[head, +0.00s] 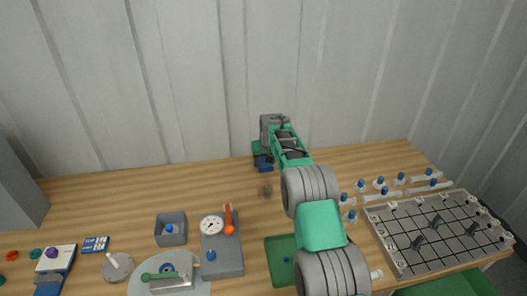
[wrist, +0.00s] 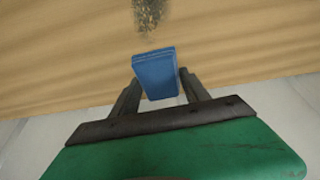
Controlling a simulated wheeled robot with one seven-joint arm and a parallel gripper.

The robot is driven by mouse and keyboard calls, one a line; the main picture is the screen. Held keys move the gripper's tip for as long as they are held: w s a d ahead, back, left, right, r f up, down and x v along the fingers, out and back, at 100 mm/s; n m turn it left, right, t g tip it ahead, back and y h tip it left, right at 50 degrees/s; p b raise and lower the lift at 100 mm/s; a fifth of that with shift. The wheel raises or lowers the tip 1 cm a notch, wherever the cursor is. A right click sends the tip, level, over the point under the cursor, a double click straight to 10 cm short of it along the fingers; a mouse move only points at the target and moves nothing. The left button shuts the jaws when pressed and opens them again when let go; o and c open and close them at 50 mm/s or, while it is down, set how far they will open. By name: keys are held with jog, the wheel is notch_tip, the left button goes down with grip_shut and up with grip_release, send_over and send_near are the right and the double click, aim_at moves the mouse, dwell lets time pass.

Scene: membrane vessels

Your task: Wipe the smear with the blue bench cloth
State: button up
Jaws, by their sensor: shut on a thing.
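The blue bench cloth (wrist: 156,74) is a folded blue block between the two fingers of my gripper (wrist: 158,88), which is shut on it. In the head view the cloth (head: 264,164) shows as a small blue patch below my gripper (head: 262,158), near the back edge of the bench. The dark speckled smear (head: 265,191) lies on the wood in front of the cloth, toward the head camera. In the wrist view the smear (wrist: 149,12) is at the top edge, partly cut off, apart from the cloth. I cannot tell whether the cloth touches the bench.
A gauge block with a red-orange tool (head: 229,228) and a grey box (head: 171,229) stand front left of the smear. A green tray (head: 278,247) lies in front. A gridded rack (head: 440,232) and several blue-capped fittings (head: 362,186) are at right. Wood left of the smear is clear.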

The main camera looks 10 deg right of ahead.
jog(key=b, duration=0.2)
send_over(263, 179)
jog(key=s, duration=0.2)
jog(key=shift+w+d+f, duration=0.1)
jog(key=shift+f, duration=1.35)
jog(key=shift+w+f, duration=0.1)
jog(key=shift+f, duration=1.35)
jog(key=shift+f+b, duration=0.85)
jog(key=shift+f, duration=0.2)
